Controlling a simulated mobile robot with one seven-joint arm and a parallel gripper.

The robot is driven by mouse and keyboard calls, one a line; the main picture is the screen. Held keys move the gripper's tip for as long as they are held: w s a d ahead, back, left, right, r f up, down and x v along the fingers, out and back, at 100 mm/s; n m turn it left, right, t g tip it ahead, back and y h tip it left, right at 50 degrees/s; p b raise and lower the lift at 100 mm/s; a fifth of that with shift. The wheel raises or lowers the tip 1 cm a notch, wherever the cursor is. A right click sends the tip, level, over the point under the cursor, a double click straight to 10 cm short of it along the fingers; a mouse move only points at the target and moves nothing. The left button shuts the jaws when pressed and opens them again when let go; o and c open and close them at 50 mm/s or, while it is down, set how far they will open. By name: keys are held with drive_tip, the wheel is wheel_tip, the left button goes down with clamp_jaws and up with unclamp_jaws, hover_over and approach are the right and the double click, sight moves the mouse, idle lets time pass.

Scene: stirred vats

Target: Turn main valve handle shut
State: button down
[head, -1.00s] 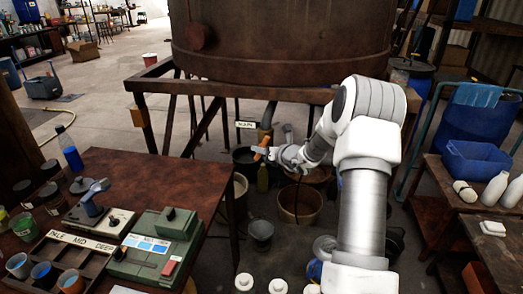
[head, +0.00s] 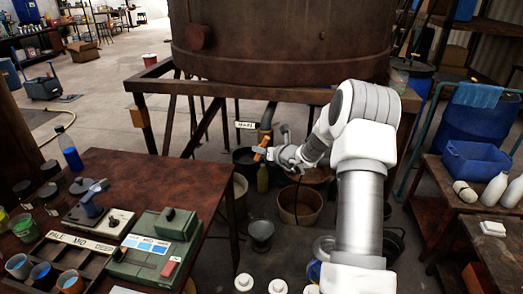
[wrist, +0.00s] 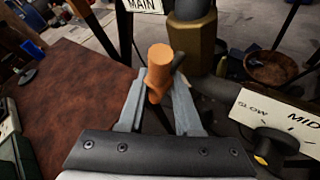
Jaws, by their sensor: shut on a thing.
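The main valve handle has an orange grip, which shows in the wrist view (wrist: 157,74) between my fingers and as a small tilted orange piece in the head view (head: 260,150). My gripper (wrist: 158,92) is shut on this orange grip; the fingers press it from both sides. The brass-coloured valve body (wrist: 193,45) stands just behind the grip, with dark pipe at its top. A white MAIN label (wrist: 145,5) is partly cut off at the top of the wrist view; it also hangs beside the valve in the head view (head: 245,125).
The big rusty vat (head: 280,40) stands above on a frame. A SLOW/MID plate with a black knob (wrist: 275,140) is close to the right of my gripper. A brown table (head: 150,170) is at left. Buckets (head: 300,205) stand on the floor below.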

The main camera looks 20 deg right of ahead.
drive_tip(key=shift+w+a+r, duration=0.1)
drive_tip(key=shift+a, duration=0.05)
drive_tip(key=shift+m+t+y+b, duration=0.4)
drive_tip(key=shift+t+y+b, duration=0.1)
drive_tip(key=shift+b, duration=0.45)
drive_tip(key=m+t+b, duration=0.2)
drive_tip(key=shift+t+y, duration=0.3)
drive_tip(key=shift+y, duration=0.1)
drive_tip(key=m+t+b, duration=0.1)
drive_tip(key=m+t, duration=0.2)
drive_tip(key=shift+r+b, duration=0.15)
drive_tip(key=shift+b, duration=0.2)
drive_tip(key=shift+r+m+t+h, duration=0.15)
drive_tip(key=shift+m+t+h, duration=0.15)
drive_tip(key=shift+m+t, duration=0.6)
drive_tip(key=shift+r+m+t+h, duration=0.1)
drive_tip(key=shift+m+t+h, duration=0.35)
drive_tip(key=shift+m, duration=0.75)
drive_tip(key=shift+t, duration=0.25)
drive_tip(key=c, duration=0.7)
unclamp_jaws()
drive_tip(key=shift+f, duration=0.1)
